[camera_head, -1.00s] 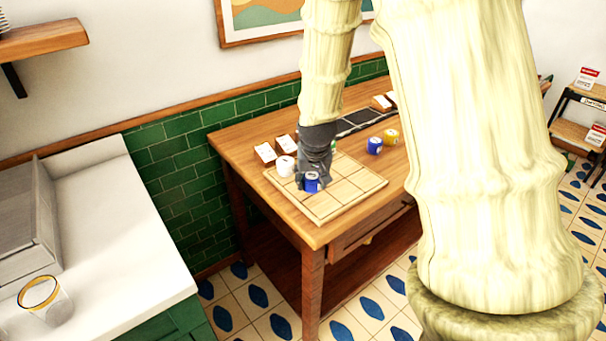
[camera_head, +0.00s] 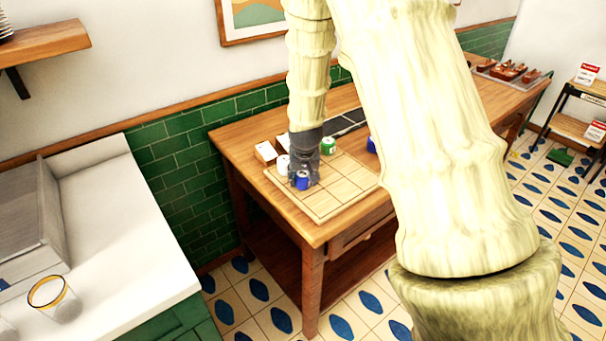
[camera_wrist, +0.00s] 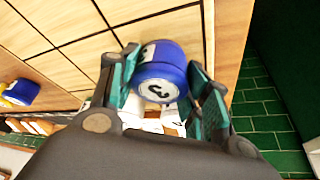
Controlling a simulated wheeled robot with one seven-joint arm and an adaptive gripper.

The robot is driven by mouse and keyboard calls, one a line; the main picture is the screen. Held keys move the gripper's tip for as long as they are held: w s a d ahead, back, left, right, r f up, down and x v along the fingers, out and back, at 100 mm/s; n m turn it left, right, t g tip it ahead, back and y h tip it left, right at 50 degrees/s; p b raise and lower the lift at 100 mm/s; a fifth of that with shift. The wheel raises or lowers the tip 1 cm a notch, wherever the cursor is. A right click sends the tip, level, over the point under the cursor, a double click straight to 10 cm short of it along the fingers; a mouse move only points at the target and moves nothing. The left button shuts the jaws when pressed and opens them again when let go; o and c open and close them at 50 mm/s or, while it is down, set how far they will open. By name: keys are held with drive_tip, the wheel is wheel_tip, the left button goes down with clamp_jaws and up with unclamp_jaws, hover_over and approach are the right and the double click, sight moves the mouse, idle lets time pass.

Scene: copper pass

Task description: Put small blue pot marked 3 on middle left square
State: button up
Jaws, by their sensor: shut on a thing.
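The small blue pot (camera_head: 302,180) marked 3 is in my gripper (camera_head: 304,172), over the left part of the wooden board (camera_head: 340,197) with its grid of squares. In the wrist view the blue pot (camera_wrist: 160,72) shows its white label with a 3, between the two teal fingers of my gripper (camera_wrist: 165,85). The board (camera_wrist: 60,40) lies beneath it. I cannot tell whether the pot touches the board. The square directly under it is hidden.
A white pot (camera_head: 283,164) stands close left of my gripper, and a green pot (camera_head: 328,146) is behind it. Another blue pot (camera_head: 371,145) is partly hidden by my arm. White-faced blocks (camera_head: 265,152) stand at the table's back left.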

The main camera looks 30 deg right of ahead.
drive_tip(key=shift+f, duration=0.1)
drive_tip(key=o, duration=1.1)
drive_tip(key=shift+r, duration=0.25)
drive_tip(key=b+v, duration=0.2)
drive_tip(key=v, duration=1)
drive_tip(key=shift+s+f, duration=0.1)
